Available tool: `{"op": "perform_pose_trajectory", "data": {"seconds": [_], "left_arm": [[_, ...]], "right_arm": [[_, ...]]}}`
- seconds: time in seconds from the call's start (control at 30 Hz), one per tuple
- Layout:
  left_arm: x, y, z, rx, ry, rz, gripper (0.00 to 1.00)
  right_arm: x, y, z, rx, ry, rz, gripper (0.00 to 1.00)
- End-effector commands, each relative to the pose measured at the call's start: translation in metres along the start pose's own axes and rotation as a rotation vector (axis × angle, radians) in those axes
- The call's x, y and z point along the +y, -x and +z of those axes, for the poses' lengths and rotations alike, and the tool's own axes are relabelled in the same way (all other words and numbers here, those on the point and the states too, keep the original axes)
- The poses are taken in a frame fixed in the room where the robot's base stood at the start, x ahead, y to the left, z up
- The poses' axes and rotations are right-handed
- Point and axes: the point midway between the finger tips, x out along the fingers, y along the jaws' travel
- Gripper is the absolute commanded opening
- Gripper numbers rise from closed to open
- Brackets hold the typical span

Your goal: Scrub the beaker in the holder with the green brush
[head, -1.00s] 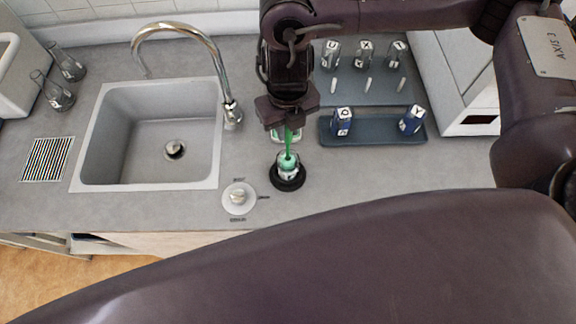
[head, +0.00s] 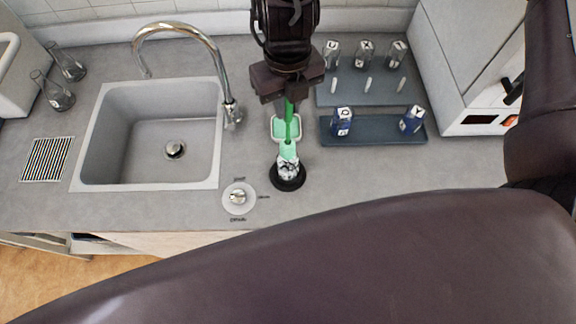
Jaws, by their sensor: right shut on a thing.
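My right gripper (head: 289,97) is shut on the green brush (head: 289,122) and holds it upright, pointing down. The brush's pale green head is at or just above the mouth of the glass beaker (head: 289,168). I cannot tell whether its tip is still inside. The beaker stands upright in the round black holder (head: 287,184) on the counter. My left gripper is not in view.
A pale green dish (head: 276,129) is just behind the brush. The sink (head: 150,160) and its faucet are to the left, with a round dial (head: 239,198) nearby. Blue-grey racks (head: 372,131) with labelled bottles are to the right.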

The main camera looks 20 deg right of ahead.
Motion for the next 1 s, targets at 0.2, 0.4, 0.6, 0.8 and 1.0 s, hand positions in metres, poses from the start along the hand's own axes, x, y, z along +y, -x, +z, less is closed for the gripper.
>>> {"op": "perform_pose_trajectory", "data": {"seconds": [0.2, 0.4, 0.6, 0.8, 1.0], "left_arm": [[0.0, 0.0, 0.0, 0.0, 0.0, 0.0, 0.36], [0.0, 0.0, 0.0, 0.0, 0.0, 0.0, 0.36], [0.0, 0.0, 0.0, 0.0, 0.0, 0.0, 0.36], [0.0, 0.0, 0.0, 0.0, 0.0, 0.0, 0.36], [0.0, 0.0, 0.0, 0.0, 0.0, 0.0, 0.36]], "right_arm": [[0.0, 0.007, -0.001, 0.001, 0.0, 0.0, 0.0], [0.0, 0.007, 0.0, 0.001, 0.0, 0.0, 0.0], [0.0, 0.02, 0.001, -0.003, 0.001, 0.0, 0.0], [0.0, 0.039, 0.0, -0.002, 0.0, -0.001, 0.0], [0.0, 0.047, 0.0, 0.0, 0.0, -0.001, 0.0]]}}
